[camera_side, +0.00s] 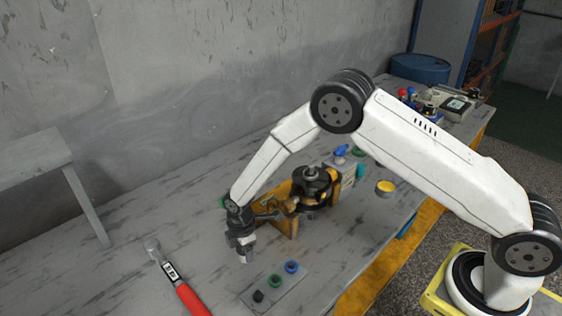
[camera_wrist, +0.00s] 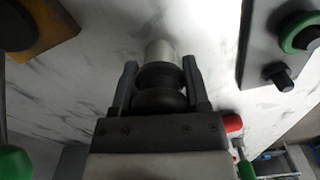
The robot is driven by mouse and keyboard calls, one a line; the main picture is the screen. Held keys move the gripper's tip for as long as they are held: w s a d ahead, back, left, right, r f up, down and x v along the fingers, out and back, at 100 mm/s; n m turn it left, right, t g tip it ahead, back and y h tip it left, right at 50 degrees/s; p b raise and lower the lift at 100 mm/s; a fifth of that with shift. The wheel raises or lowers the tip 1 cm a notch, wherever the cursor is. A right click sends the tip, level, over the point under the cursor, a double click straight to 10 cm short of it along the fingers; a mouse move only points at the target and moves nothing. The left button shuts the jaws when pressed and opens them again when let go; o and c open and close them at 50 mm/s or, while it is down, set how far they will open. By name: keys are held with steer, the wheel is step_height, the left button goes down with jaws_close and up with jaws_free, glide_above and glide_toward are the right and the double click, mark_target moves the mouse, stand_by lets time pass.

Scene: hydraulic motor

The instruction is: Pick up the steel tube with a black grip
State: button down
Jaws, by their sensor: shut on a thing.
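The steel tube with a black grip shows in the wrist view. Its black ribbed grip (camera_wrist: 160,88) sits between the two fingers of my gripper (camera_wrist: 160,80), and its pale steel end (camera_wrist: 160,53) sticks out past the fingertips. My gripper is shut on the black grip. In the side view, my gripper (camera_side: 243,250) points down over the bench, with the steel end (camera_side: 247,258) just below it. The fingers hide most of the grip there. I cannot tell whether the tube touches the bench.
A plate (camera_side: 275,290) with black, green and blue rings lies in front. A red-handled wrench (camera_side: 190,296) lies to the left. The black motor (camera_side: 313,187) on a yellow bracket stands just right of my gripper.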

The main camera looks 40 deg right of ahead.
steer(key=shift+r, duration=0.2)
steer(key=shift+r, duration=0.95)
steer(key=s+d+r, duration=0.3)
steer(key=s+r, duration=0.7)
steer(key=s, duration=0.3)
steer(key=shift+s+d+r, duration=0.15)
steer(key=shift+s+r, duration=0.15)
steer(key=shift+r, duration=0.05)
